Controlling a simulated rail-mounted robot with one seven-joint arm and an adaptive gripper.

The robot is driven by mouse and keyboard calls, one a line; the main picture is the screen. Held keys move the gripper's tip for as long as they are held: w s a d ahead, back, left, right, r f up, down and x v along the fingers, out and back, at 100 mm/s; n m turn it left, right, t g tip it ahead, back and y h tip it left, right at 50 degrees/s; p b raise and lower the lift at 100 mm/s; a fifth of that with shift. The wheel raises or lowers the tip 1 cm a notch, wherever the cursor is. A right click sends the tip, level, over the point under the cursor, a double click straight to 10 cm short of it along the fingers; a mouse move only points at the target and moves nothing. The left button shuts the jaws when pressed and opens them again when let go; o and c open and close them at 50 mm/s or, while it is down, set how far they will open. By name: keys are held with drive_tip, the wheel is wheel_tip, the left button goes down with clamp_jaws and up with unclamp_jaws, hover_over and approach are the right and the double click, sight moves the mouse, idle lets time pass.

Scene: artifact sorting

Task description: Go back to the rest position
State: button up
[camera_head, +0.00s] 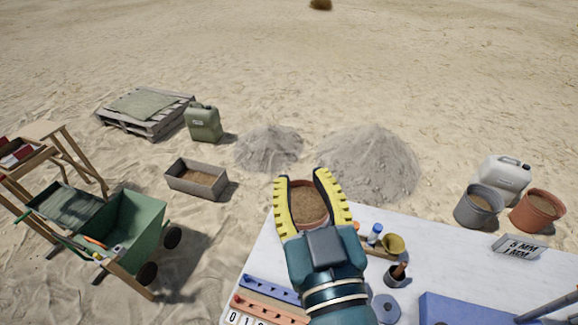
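My gripper (302,178) has two yellow, ridged fingers spread wide apart and pointing away over the far left part of the white table (270,258). A round reddish-brown pot (309,205) with brown contents shows between the fingers. It appears to be below them, but the fingers and palm hide its sides, and I cannot tell whether they touch it. My dark teal wrist covers part of the table's front.
On the table are a small brush pot (396,278), a yellow cup (393,244), a grey disc (386,308), a blue tray (470,308) and a sign (519,247). Buckets (479,207) stand beyond its right side. A green cart (135,225) and sand piles (368,165) stand on the ground.

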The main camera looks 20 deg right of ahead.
drive_tip(key=s+a+r+t+y, duration=0.2)
drive_tip(key=s+a+r+t, duration=0.15)
drive_tip(key=r, duration=0.45)
wheel_tip(320, 180, up, 17)
drive_tip(key=p, duration=1.7)
wheel_tip(320, 180, down, 50)
drive_tip(key=b, duration=4.9)
drive_tip(key=shift+s+a+b, duration=0.25)
drive_tip(key=shift+s+b, duration=0.1)
